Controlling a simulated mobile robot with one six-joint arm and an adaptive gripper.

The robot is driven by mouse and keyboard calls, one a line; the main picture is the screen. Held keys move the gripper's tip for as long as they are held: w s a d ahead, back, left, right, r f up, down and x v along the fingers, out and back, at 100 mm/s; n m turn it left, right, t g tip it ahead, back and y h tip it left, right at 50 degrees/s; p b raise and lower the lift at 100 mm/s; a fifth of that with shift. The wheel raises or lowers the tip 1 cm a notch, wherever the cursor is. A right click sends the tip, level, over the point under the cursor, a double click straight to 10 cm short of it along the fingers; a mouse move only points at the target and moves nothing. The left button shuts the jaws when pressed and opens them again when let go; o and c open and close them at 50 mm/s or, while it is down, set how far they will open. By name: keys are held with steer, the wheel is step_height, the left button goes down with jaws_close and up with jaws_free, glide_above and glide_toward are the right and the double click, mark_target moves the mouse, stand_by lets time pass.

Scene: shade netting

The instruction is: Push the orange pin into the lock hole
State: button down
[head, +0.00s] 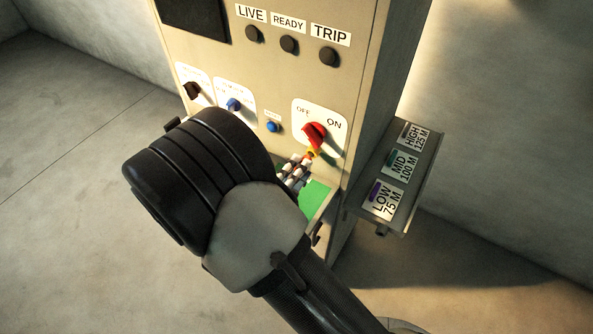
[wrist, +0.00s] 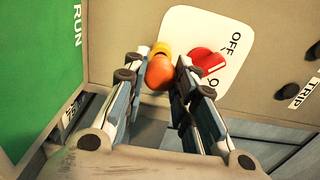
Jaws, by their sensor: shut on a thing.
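The orange pin (wrist: 160,73) is between my gripper's (wrist: 161,88) fingertips in the wrist view, its round orange end facing the camera. A yellow ring-like part (wrist: 160,48) shows just beyond it, at the edge of the white OFF/ON plate (wrist: 190,28). The red switch handle (wrist: 208,62) is on that plate, right beside the right finger. In the head view my gripper (head: 308,163) reaches the panel just below the red handle (head: 315,135), with a little yellow at its tips. The lock hole is hidden, so I cannot tell how deep the pin sits.
A green panel (wrist: 35,75) marked RUN is at the left in the wrist view. A blue button (head: 272,127) and a blue knob (head: 234,104) are left of the switch. A side shelf (head: 399,180) with LOW, MID and HIGH labels juts out right of the cabinet.

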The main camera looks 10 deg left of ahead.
steer(key=shift+w+d, duration=0.1)
steer(key=shift+w, duration=0.25)
steer(key=shift+w+d+p, duration=0.15)
steer(key=shift+w+p, duration=0.15)
steer(key=shift+w, duration=0.05)
steer(key=c, duration=1.2)
jaws_free()
steer(key=v, duration=1.2)
steer(key=shift+d, duration=0.1)
